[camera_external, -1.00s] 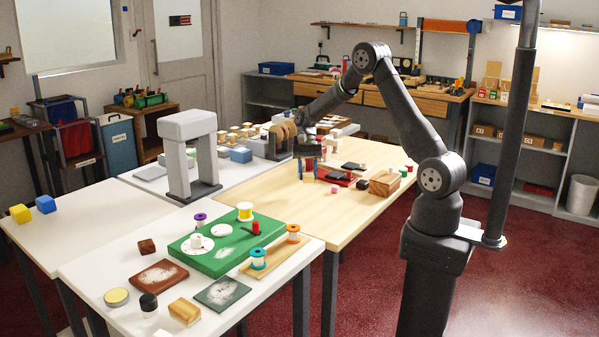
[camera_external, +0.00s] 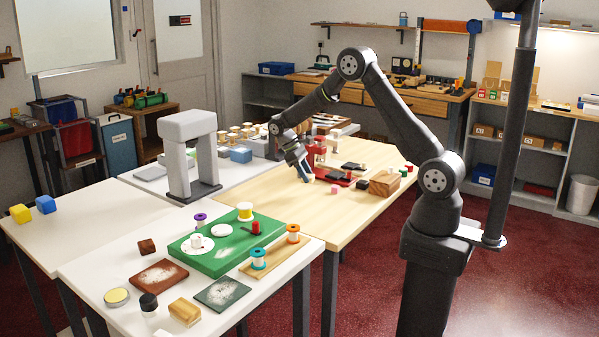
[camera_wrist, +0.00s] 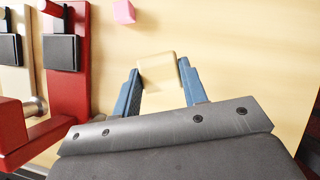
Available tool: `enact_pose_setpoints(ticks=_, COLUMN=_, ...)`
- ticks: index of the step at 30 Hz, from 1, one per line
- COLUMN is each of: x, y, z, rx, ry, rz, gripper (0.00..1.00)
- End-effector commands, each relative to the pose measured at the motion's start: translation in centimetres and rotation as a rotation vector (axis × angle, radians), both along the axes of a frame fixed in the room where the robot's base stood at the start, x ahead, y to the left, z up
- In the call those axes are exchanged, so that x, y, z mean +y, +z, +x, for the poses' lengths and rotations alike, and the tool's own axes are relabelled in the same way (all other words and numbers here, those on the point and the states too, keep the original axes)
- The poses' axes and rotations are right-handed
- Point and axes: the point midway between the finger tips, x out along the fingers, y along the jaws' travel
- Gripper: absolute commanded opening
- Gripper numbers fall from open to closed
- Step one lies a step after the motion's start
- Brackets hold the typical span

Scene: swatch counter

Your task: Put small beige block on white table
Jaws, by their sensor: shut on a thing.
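The small beige block (camera_wrist: 158,70) shows in the wrist view between the two blue fingers of my gripper (camera_wrist: 160,80), which is shut on it. In the external view my gripper (camera_external: 305,178) is tilted, low over the light wooden table (camera_external: 285,215); the block is too small there to make out clearly. I cannot tell whether the block still touches the wood. The white table (camera_external: 85,262) stands in the front left of the external view, with several things on it.
A red stand (camera_wrist: 68,85) is close left of my gripper in the wrist view. A pink cube (camera_wrist: 124,11) lies beyond. On the white table are a green board (camera_external: 218,262), a brown block (camera_external: 147,246) and several spools. A grey arch (camera_external: 190,150) stands behind. The back-left white surface is mostly clear.

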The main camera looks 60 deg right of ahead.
Motion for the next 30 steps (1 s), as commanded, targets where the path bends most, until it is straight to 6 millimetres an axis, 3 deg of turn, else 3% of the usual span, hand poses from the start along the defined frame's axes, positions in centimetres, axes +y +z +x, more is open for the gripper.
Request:
enact_pose_setpoints(ticks=9, x=-7.8, y=3.8, z=-4.7, rx=0.0, ry=0.64, rz=-0.004, gripper=0.14)
enact_pose_setpoints(ticks=15, x=-10.7, y=5.5, z=-7.1, rx=0.0, ry=0.994, rz=-0.004, gripper=0.14)
enact_pose_setpoints(ticks=24, x=-12.0, y=6.3, z=-8.6, rx=0.001, ry=1.24, rz=-0.002, gripper=0.14)
enact_pose_setpoints(ticks=30, x=-9.5, y=4.3, z=-6.6, rx=0.006, ry=1.259, rz=0.002, gripper=0.14)
